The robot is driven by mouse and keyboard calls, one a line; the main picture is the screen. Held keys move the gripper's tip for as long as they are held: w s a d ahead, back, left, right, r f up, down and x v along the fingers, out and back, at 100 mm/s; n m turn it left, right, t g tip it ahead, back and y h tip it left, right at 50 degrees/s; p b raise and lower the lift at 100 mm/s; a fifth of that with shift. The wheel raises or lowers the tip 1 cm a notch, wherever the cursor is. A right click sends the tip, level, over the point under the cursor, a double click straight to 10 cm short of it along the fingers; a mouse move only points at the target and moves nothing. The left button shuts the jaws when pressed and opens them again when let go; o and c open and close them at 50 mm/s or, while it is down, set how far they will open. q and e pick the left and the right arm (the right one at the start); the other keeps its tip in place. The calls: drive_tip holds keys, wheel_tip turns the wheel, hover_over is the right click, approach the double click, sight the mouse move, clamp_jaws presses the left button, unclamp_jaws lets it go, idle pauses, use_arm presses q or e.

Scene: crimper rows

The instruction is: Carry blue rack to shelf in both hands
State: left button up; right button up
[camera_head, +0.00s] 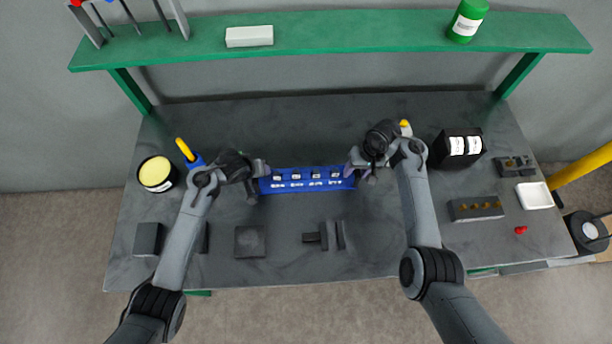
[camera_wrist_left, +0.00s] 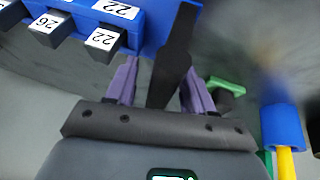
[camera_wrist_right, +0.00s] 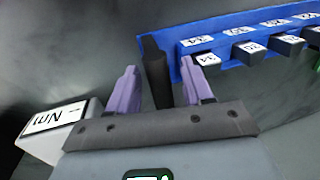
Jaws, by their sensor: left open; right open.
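The blue rack (camera_head: 306,186) lies on the dark table near its middle, with a row of dark pieces with white number labels. My left gripper (camera_head: 262,172) is at its left end, and my right gripper (camera_head: 354,170) is at its right end. In the left wrist view the open purple fingers (camera_wrist_left: 160,88) stand on either side of a dark end handle (camera_wrist_left: 174,60) of the rack. In the right wrist view the open fingers (camera_wrist_right: 161,90) likewise straddle the other dark handle (camera_wrist_right: 155,72). The green shelf (camera_head: 350,45) runs above the table's back.
The shelf holds a white box (camera_head: 249,36), a green bottle (camera_head: 467,20) and a tool holder at its left; its middle is free. A yellow-topped tin (camera_head: 156,173), a screwdriver (camera_head: 188,152) and a black box (camera_head: 458,147) stand around. Dark blocks (camera_head: 250,241) lie in front.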

use_arm(q)
clamp_jaws()
use_arm(e)
clamp_jaws()
use_arm(q)
drive_tip(key=shift+d, duration=0.15)
idle(1.0)
drive_tip(key=shift+r, duration=0.2)
use_arm(e)
drive_tip(key=shift+w+r, duration=0.1)
drive_tip(key=shift+r, duration=0.05)
use_arm(q)
drive_tip(key=shift+d, duration=0.1)
